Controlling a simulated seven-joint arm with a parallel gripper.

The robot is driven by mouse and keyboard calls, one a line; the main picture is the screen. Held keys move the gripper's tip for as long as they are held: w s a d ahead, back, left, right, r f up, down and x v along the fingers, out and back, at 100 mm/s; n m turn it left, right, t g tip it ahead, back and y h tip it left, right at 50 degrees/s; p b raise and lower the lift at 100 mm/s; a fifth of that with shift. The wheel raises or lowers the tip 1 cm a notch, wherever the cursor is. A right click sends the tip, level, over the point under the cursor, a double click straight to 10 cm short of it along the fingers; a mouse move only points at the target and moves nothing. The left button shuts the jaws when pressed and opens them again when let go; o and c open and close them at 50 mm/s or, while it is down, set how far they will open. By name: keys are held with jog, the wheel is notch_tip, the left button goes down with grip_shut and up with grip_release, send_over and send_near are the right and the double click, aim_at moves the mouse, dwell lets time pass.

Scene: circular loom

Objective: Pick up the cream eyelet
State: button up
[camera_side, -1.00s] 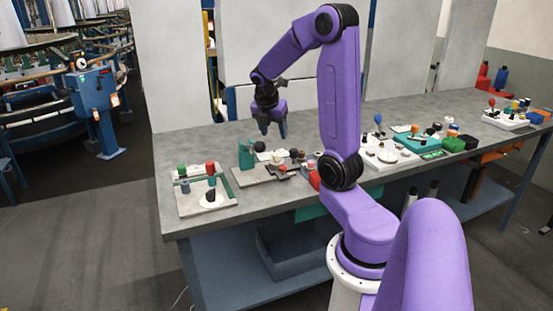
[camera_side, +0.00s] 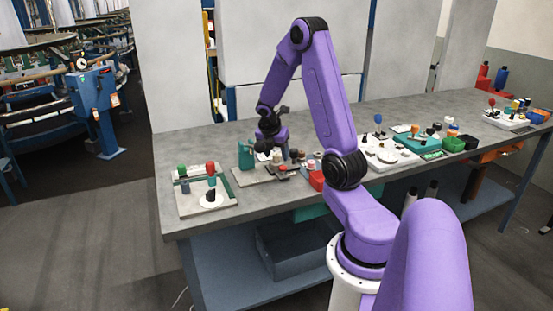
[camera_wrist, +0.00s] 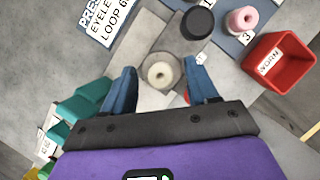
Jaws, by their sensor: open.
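The cream eyelet (camera_wrist: 157,76) is a small ring with a dark central hole, inside a translucent round holder or cup in the wrist view. My gripper (camera_wrist: 160,84) is open, its two blue fingers on the left and right of the eyelet, with space between them and it. In the side view my gripper (camera_side: 276,152) is low over the fixture on the bench; I cannot make out the eyelet there, and whether the fingertips are down at its height is unclear.
In the wrist view a black round part (camera_wrist: 197,23), a pink spool (camera_wrist: 242,19) and a red bin (camera_wrist: 280,62) labelled WORN are close by. A teal part (camera_wrist: 82,104) is at left. In the side view, a tray with coloured knobs (camera_side: 184,208) stands at the left.

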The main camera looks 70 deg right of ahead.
grip_shut()
jog(key=shift+r, duration=0.1)
dwell(0.3)
jog(key=shift+r, duration=0.25)
notch_tip(320, 180, up, 2)
jog(key=shift+r, duration=0.1)
jog(key=s+a+r, duration=0.9)
jog(key=s+r, duration=0.1)
jog(key=shift+a, duration=0.4)
